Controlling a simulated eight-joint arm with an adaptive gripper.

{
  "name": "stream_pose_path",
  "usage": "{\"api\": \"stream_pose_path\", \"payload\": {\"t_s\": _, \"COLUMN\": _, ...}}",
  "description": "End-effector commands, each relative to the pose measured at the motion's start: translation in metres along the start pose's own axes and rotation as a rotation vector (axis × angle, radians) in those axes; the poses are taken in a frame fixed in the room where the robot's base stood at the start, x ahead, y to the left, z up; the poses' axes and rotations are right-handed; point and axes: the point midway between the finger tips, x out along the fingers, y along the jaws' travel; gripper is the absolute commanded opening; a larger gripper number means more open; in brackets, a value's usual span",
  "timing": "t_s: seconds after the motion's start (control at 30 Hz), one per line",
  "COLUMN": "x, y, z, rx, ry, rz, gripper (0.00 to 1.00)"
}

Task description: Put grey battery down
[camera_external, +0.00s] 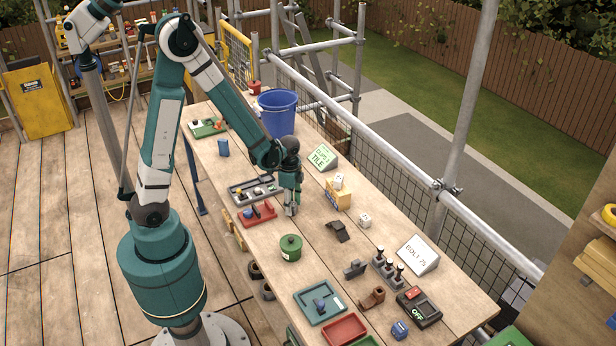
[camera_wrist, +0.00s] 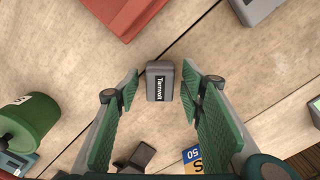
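The grey battery (camera_wrist: 160,82), with a black label, is in the wrist view, standing or lying on the wooden table; I cannot tell which. My gripper (camera_wrist: 159,72) has a fingertip on either side of it, with a visible gap on both sides. My gripper is open and does not touch the battery. In the external view my gripper (camera_external: 292,212) points down, low over the table, just right of the red tray. The battery cannot be made out there, as the fingers cover that spot.
A blue bucket (camera_external: 277,112) stands farther back. Bare tabletop lies between the gripper and the pot.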

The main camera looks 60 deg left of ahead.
Motion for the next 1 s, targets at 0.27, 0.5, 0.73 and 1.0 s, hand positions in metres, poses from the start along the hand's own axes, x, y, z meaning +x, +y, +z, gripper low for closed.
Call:
{"api": "stream_pose_path", "payload": {"t_s": 0.27, "x": -0.009, "y": 0.000, "z": 0.000, "rx": 0.000, "ry": 0.000, "rz": 0.000, "gripper": 0.39}}
{"api": "stream_pose_path", "payload": {"t_s": 0.5, "x": -0.029, "y": 0.000, "z": 0.000, "rx": 0.000, "ry": 0.000, "rz": 0.000, "gripper": 0.39}}
{"api": "stream_pose_path", "payload": {"t_s": 0.73, "x": -0.055, "y": 0.000, "z": 0.000, "rx": 0.000, "ry": 0.000, "rz": 0.000, "gripper": 0.39}}
{"api": "stream_pose_path", "payload": {"t_s": 1.0, "x": -0.086, "y": 0.000, "z": 0.000, "rx": 0.000, "ry": 0.000, "rz": 0.000, "gripper": 0.39}}
